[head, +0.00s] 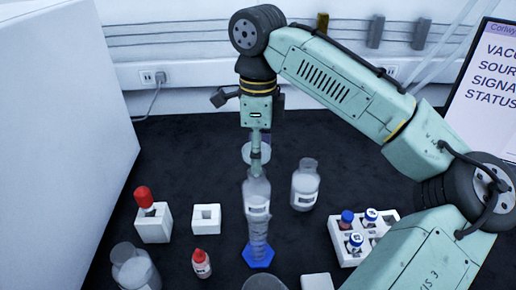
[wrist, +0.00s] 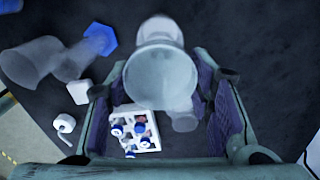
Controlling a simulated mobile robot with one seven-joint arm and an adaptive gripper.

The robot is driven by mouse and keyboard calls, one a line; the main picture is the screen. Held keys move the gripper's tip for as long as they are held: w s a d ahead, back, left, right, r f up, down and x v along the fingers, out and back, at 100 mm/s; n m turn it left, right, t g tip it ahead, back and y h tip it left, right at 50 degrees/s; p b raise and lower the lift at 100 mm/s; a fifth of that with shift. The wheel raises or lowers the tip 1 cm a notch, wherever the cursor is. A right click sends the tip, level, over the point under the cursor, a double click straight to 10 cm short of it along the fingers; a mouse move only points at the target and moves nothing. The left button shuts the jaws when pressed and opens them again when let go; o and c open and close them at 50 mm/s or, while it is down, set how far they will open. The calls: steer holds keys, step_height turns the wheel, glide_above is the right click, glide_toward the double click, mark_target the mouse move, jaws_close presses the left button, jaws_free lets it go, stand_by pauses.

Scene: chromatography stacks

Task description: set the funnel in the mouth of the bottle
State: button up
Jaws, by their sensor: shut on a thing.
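My gripper (head: 256,146) hangs near the middle of the head view, shut on the pale translucent funnel (head: 246,153). In the wrist view the funnel (wrist: 160,72) sits between the two finger pads, its wide round opening facing the camera. A clear bottle (head: 305,186) with pale contents and a label stands upright to the right of my gripper. The frames do not show which bottle is meant. The funnel appears held in the air, apart from both. Its stem is hidden.
A tall measuring cylinder (head: 257,212) with a blue base (head: 258,257) stands in front of the gripper. A white vial rack (head: 344,254) with several blue-capped vials is at right. White holders (head: 206,218) and a red-capped dropper bottle (head: 201,264) stand left.

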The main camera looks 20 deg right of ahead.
steer(key=shift+f, duration=0.45)
steer(key=shift+f+b, duration=0.4)
steer(key=shift+f, duration=0.3)
steer(key=o, duration=1.1)
steer(key=shift+o, duration=0.3)
steer(key=o, duration=0.3)
steer(key=shift+o, duration=0.2)
